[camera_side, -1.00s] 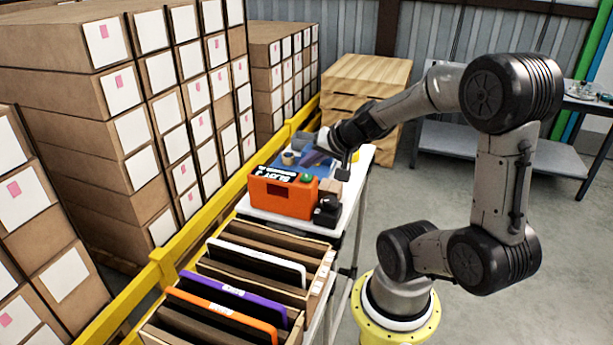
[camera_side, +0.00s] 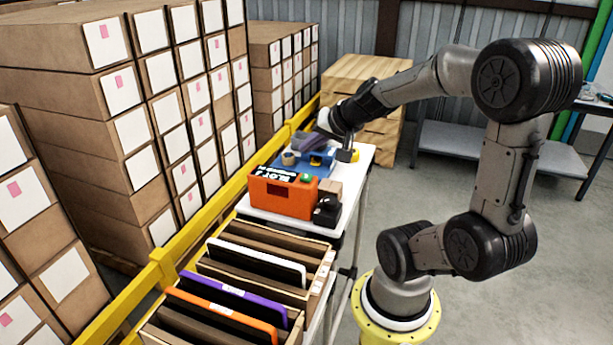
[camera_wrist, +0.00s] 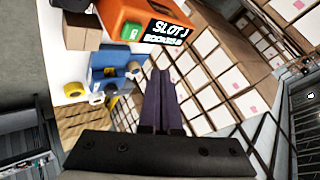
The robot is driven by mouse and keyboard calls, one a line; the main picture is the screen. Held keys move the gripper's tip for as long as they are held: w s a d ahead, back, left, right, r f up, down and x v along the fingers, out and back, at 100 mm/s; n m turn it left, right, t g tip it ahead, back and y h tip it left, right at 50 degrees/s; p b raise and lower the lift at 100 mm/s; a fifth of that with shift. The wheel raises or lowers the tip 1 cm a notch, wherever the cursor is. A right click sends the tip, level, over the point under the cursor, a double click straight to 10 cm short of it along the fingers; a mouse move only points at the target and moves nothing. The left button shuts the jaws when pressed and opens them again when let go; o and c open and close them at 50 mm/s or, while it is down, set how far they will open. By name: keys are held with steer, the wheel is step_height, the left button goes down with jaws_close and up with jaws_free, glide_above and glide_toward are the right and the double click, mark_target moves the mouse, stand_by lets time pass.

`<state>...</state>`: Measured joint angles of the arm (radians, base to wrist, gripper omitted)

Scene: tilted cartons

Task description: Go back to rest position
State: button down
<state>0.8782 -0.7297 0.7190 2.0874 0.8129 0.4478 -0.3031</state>
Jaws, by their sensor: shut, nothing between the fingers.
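My gripper (camera_side: 314,140) is in the side view above the far end of the white table, over a blue tray (camera_side: 322,165). In the wrist view my gripper (camera_wrist: 161,76) shows two dark fingers close together with nothing between them. The gripper is apart from the things below it. My arm reaches left from its yellow base and is bent, so it is not folded in. The blue tray (camera_wrist: 107,60) also shows in the wrist view, left of the fingers.
An orange box (camera_side: 283,197) labelled "SLOT" stands on the white table (camera_side: 265,219), beside a small black device (camera_side: 327,211). Open cartons (camera_side: 262,263) with tilted panels stand nearer. A yellow rail (camera_side: 215,203) and stacked boxes (camera_side: 130,120) line the left.

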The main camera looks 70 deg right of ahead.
steer(key=w+a+r+n+t+y, duration=0.15)
steer(key=a+n, duration=0.25)
steer(key=a, duration=0.4)
steer(key=w+a+r+n+g+y, duration=0.1)
steer(key=a+r+n+y, duration=0.25)
steer(key=a, duration=0.35)
steer(key=s+a+n+g, duration=0.1)
steer(key=s+a+n, duration=0.4)
steer(key=s+a, duration=0.15)
steer(key=s+d+f+n+g+h, duration=0.1)
steer(key=s+f+g, duration=0.1)
steer(key=s, duration=0.3)
steer(key=shift+d+f, duration=0.4)
steer(key=shift+f, duration=0.2)
